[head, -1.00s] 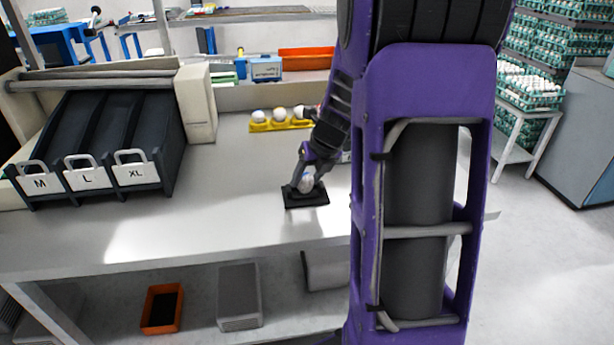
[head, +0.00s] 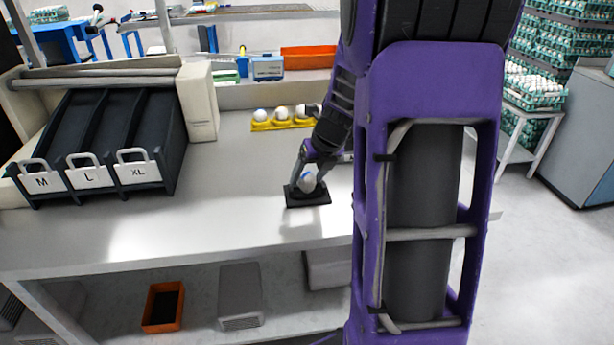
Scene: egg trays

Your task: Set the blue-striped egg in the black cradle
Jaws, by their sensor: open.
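The black cradle (head: 308,200) lies on the grey bench top near the middle of the head view. The blue-striped egg (head: 308,183) sits in the cradle, pale with a blue mark near its top. My gripper (head: 308,176) is at the cradle, pointing down, with its fingers around the egg. The fingers are open. The gap between the fingers and the egg is too small to make out, and the far side of the egg is hidden.
A yellow holder (head: 282,124) with several eggs stands behind the cradle. A dark sorting rack (head: 100,140) with M, L and XL labels is at the left. The bench (head: 230,200) is clear between rack and cradle. My arm hides the bench's right part.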

